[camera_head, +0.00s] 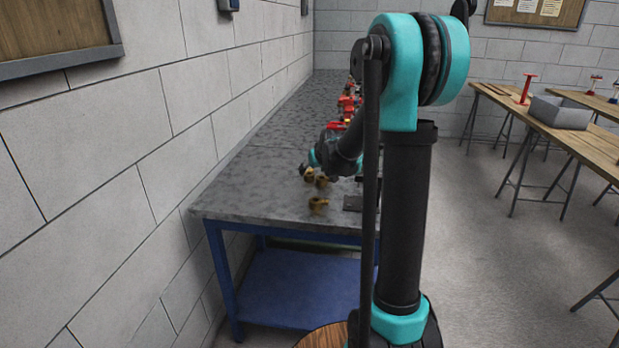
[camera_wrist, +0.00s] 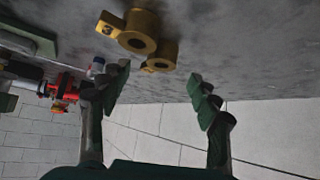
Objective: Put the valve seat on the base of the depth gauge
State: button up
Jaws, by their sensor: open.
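Several brass-yellow pieces sit on the grey tabletop in the head view. One (camera_head: 318,204) stands apart toward the near edge, and others (camera_head: 322,182) are close to my gripper. I cannot tell which is the valve seat. The wrist view shows a yellow ring with a side lug (camera_wrist: 142,42) and a second yellow ring-like piece (camera_wrist: 161,58) beside it. My gripper (camera_wrist: 162,92) is open and empty, its fingers apart, with the yellow pieces beyond the fingertips. In the head view my gripper is small and partly hidden by my arm. I cannot make out the depth gauge's base for certain.
The long workbench (camera_head: 232,192) runs along the block wall (camera_head: 90,150) at left. Red fittings (camera_head: 347,105) stand farther along it; a red fitting (camera_wrist: 62,88) shows in the wrist view. A dark flat block (camera_head: 353,203) lies right of the brass pieces.

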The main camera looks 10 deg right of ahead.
aim_at(309, 173)
jog(key=shift+x, duration=2.35)
jog(key=shift+w+r, duration=0.1)
grip_shut()
jog(key=shift+r, duration=0.1)
